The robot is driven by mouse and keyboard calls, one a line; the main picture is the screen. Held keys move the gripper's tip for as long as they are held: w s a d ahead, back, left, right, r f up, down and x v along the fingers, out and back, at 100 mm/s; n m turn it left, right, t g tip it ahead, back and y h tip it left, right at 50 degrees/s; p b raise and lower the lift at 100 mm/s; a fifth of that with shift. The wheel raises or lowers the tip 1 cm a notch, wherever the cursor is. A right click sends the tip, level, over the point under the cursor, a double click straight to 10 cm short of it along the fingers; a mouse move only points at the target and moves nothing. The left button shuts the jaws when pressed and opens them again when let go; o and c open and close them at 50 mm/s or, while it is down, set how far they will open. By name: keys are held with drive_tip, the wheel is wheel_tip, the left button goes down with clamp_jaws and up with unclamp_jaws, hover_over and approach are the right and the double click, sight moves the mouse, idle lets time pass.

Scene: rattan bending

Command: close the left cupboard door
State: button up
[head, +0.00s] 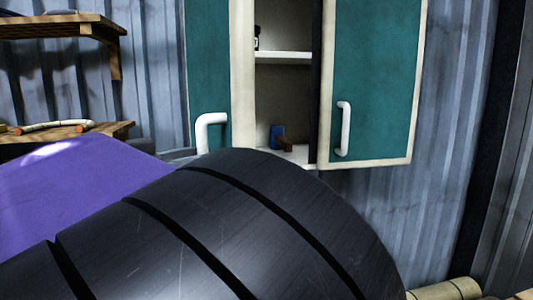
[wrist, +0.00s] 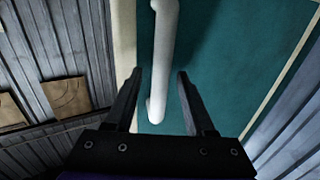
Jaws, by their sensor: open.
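The left cupboard door (head: 206,62) is teal with a cream frame. It shows foreshortened in the head view and stands ajar, with the cupboard's inside open to view on its right. Its white handle (head: 211,124) is partly hidden low down by my dark arm. My gripper is hidden in the head view. In the wrist view my gripper (wrist: 158,75) is open, facing a teal door panel (wrist: 220,50). A white bar handle (wrist: 162,45) on that panel runs between the fingers in the picture. I cannot tell whether they touch it.
The right cupboard door (head: 382,65) has its own white handle (head: 345,128). A blue and brown object (head: 279,136) sits on the cupboard's lower shelf. Wooden shelves (head: 55,28) are at the left, above a purple surface (head: 70,190). Pale rolls (head: 450,290) lie low at the right.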

drive_tip(key=shift+w+d, duration=0.1)
drive_tip(key=shift+d, duration=0.1)
clamp_jaws()
idle(1.4)
